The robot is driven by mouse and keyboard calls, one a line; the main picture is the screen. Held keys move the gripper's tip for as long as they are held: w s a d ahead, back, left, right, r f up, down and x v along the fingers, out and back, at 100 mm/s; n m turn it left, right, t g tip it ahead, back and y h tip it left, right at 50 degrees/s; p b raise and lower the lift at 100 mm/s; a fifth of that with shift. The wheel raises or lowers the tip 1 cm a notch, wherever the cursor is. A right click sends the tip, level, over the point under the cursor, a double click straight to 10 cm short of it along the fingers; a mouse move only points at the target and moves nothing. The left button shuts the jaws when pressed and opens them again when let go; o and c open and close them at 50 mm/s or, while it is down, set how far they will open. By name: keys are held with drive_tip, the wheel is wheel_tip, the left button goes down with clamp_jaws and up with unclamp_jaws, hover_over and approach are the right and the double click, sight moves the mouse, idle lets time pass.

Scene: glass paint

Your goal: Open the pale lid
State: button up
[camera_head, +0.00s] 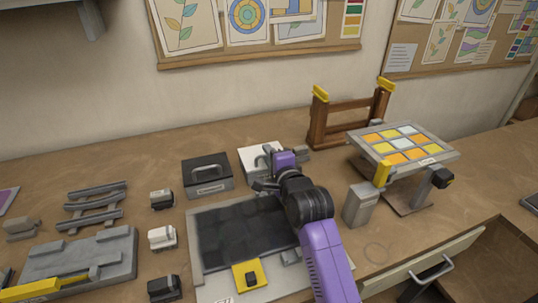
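A pale, whitish box top (252,154), which looks like the pale lid, lies at the back middle of the bench. It looks flat and closed, though my arm covers its front and right side. My gripper (265,184) is at the end of my purple and dark arm, right at the front of the pale box. Its fingers are small and partly hidden, so I cannot tell whether they are open, or whether they touch the lid.
A dark box (207,176) with a handle stands just left of the pale one. A dark panel (235,238) lies in front. A wooden rack (348,118) and a tilted tray of coloured squares (440,158) stand right. Several small blocks stand left.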

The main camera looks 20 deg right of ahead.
drive_tip(key=shift+c, duration=0.5)
clamp_jaws()
idle(0.8)
